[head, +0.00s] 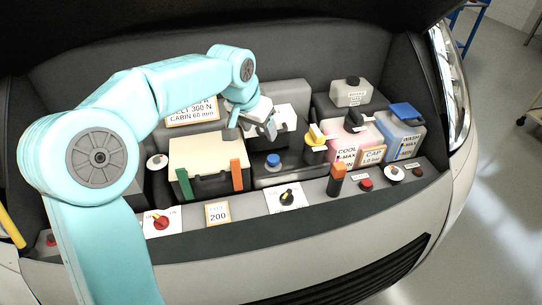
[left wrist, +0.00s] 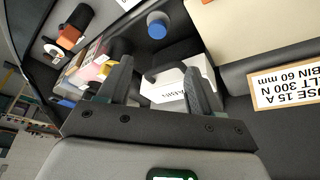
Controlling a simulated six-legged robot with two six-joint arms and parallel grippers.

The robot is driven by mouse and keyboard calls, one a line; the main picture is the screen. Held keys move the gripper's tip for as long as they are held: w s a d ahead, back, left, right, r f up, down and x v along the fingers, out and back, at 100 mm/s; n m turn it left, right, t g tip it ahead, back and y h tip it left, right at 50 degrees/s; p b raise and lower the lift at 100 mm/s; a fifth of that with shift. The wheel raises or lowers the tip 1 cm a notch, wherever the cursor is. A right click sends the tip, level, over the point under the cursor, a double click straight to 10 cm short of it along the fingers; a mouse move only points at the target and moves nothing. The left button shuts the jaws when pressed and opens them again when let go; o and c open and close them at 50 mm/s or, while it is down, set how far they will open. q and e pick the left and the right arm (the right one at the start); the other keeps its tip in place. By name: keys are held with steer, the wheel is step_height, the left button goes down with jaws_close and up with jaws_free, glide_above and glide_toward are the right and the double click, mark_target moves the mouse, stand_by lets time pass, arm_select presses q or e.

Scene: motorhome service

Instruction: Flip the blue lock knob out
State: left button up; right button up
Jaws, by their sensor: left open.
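The blue lock knob (head: 273,160) sits on a dark grey housing in the middle of the engine bay. It also shows at the top of the left wrist view (left wrist: 157,25) as a short round blue cap, beyond the fingertips. My left gripper (head: 268,126) is open and empty, behind and above the knob and apart from it. In the left wrist view its two dark fingers (left wrist: 155,78) stand apart over a white-faced box (left wrist: 180,88) with a dark handle. My right gripper is in neither view.
A cream-topped black box (head: 205,155) with green and orange clips stands left of the knob. Rotary switches line the front ledge.

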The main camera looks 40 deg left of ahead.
mark_target(273, 158)
arm_select(q)
steer(key=x, duration=0.5)
steer(key=p+x, duration=0.1)
steer(key=x, duration=0.8)
steer(key=shift+d+f+p, duration=0.3)
steer(key=shift+f, duration=0.15)
steer(key=shift+d+r, duration=0.1)
